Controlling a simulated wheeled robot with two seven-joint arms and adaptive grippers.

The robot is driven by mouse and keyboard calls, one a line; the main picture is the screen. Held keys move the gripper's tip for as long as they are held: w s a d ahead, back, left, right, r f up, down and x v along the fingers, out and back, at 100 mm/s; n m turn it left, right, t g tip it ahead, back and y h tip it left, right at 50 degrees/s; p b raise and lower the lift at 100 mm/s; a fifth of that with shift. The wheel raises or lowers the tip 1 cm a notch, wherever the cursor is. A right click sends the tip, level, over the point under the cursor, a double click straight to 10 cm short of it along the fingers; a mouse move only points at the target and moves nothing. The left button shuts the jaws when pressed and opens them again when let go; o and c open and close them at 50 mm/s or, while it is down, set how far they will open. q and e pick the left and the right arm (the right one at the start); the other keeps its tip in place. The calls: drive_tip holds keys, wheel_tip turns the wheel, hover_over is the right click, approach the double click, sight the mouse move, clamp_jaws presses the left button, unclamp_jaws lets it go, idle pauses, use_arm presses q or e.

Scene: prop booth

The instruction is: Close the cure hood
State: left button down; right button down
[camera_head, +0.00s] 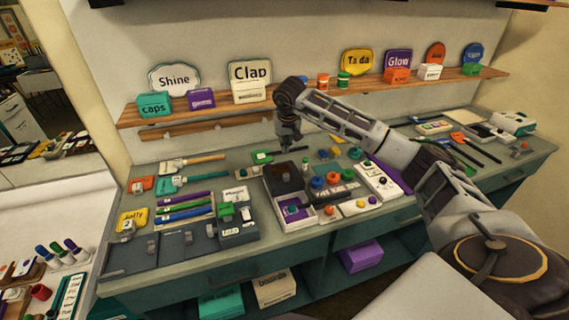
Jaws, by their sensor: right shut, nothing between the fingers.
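The cure hood (285,178) seems to be the dark-topped box near the middle of the bench. Its front part shows a pale tray (285,222) with a purple piece (294,209) in it. I cannot tell for sure from this view how far the hood stands open. My right gripper (293,146) is shut and empty, pointing down behind the dark panel. It looks apart from the panel, though the gap is hard to judge. My left gripper is not in view.
Colored knobs (318,183) and a white control box (378,181) stand right of the hood. Purple and green markers (184,208) lie in a tray at left. A wooden shelf (215,112) with signs runs along the wall behind. My right arm spans the bench's right side.

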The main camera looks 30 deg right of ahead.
drive_tip(key=shift+f, duration=0.9)
drive_tip(key=p, duration=0.2)
hover_over(284, 172)
drive_tip(key=w, duration=0.2)
drive_tip(key=f, duration=0.3)
drive_tip(key=d+f, duration=0.1)
drive_tip(key=f, duration=0.1)
drive_tip(key=shift+f, duration=0.3)
drive_tip(key=shift+x, duration=1.1)
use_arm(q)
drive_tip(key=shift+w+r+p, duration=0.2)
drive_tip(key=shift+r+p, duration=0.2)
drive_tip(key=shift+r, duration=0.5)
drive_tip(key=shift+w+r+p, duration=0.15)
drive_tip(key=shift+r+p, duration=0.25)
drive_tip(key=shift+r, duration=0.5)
use_arm(e)
drive_tip(key=shift+s+a, duration=0.25)
drive_tip(key=shift+s, duration=0.35)
drive_tip(key=shift+s+a, duration=0.25)
drive_tip(key=shift+s, duration=0.4)
drive_tip(key=shift+s+a, duration=0.3)
drive_tip(key=shift+s, duration=0.3)
drive_tip(key=shift+f, duration=0.15)
